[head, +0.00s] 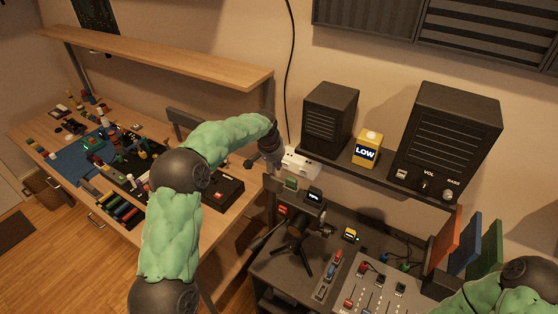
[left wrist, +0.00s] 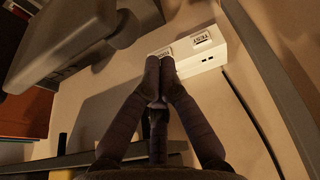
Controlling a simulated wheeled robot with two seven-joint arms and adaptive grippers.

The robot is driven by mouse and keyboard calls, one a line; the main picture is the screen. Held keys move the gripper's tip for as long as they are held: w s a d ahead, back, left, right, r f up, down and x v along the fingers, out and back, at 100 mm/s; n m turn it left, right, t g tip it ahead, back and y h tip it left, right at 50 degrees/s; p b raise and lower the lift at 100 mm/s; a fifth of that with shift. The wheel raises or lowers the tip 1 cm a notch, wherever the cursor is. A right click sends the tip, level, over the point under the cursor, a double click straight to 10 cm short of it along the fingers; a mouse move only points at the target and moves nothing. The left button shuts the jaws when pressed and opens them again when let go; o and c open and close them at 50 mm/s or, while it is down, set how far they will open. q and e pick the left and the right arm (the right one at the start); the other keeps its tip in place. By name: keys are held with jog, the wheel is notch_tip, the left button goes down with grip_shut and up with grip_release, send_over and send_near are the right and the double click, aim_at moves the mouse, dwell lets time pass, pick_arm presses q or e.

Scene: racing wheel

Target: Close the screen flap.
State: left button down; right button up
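A small dark camera (head: 298,222) stands on a black tripod on the dark desk. I cannot make out a separate screen flap on it at this size. My left gripper (head: 281,167) is above and behind the camera, close to a white box (head: 300,162) by the wall shelf. In the left wrist view its two dark fingers (left wrist: 160,62) come together at the tips, with nothing seen between them. The tips appear in front of the white box (left wrist: 205,55) with small labels; whether they touch is unclear. My right gripper is outside the view; only its arm shows at bottom right.
Two black speakers (head: 330,118) (head: 445,143) and a yellow LOW box (head: 367,149) stand on the wall shelf. A mixing panel (head: 375,285) and coloured upright panels (head: 466,243) are at right. A cluttered wooden workbench (head: 238,222) is at left. A dark grey body (left wrist: 70,40) fills the wrist view's upper left.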

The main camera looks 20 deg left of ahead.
aim_at(276, 182)
pick_arm(q)
jog(key=shift+s+a, duration=0.1)
jog(key=shift+s, duration=1.1)
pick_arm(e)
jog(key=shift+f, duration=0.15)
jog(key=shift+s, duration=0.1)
